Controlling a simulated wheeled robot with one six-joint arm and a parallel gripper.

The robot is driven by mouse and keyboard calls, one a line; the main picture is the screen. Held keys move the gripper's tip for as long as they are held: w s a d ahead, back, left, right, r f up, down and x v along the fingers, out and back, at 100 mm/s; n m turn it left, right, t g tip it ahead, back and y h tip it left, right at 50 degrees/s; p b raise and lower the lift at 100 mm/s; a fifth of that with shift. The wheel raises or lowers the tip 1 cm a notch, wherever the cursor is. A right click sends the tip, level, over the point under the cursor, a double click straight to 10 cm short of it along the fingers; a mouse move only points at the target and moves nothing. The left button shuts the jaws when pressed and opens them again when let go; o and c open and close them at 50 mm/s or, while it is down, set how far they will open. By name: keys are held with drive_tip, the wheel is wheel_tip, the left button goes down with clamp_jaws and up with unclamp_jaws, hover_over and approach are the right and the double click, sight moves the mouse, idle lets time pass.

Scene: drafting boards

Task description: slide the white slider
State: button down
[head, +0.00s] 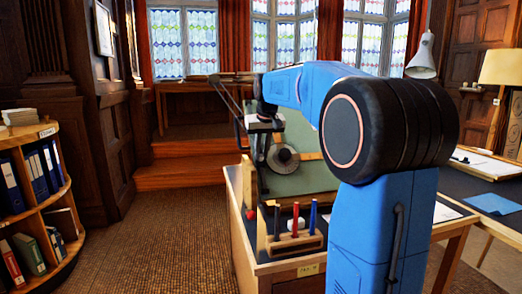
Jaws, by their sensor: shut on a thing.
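The green drafting board (312,178) stands tilted on a wooden desk in the middle of the head view. A white piece, which looks like the white slider (258,126), shows at the board's upper left, by the dark rods of the drafting arm. My gripper (264,117) is at this piece, at the far end of my blue arm, and looks shut on it. The fingertips are small and partly hidden, so the exact hold is unclear. A dark round drafting head (283,158) is just below, against the board. My arm covers the board's right part.
A wooden pen rack (297,244) with dark, red and blue pens stands at the desk's front. A shelf with binders (38,195) is at the left. A white lamp (422,60) and a dark table with blue paper (494,203) are at the right. The left floor is clear.

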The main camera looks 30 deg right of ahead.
drive_tip(key=s+f, duration=0.2)
drive_tip(key=s+a+f, duration=0.1)
drive_tip(key=s+f, duration=0.3)
drive_tip(key=shift+a+f, duration=0.15)
drive_tip(key=shift+a, duration=0.2)
drive_tip(key=c, duration=1.7)
unclamp_jaws()
